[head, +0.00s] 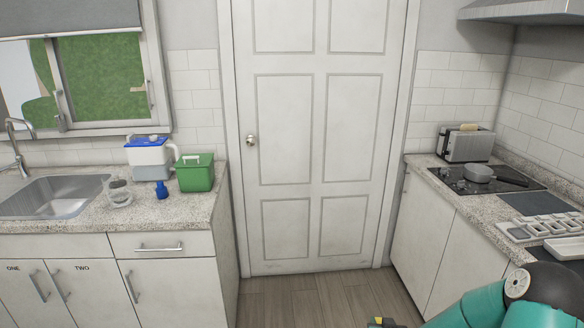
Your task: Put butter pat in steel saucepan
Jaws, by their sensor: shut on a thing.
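The steel saucepan (478,173) sits on the black hob on the right counter, its dark handle pointing right. My teal arm comes in at the lower right. Only the tip of my gripper (383,323) shows, at the bottom edge, low in front of the right cabinets and well away from the saucepan. It is shut on a small yellow thing (377,320), which looks like the butter pat. Most of the gripper is cut off by the frame.
A toaster (467,144) stands behind the hob (450,178). A grey-white divided tray (545,226) lies nearer on the right counter. The left counter holds a sink (52,197), a glass jar (119,192) and a green box (195,174). The floor between the counters is clear.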

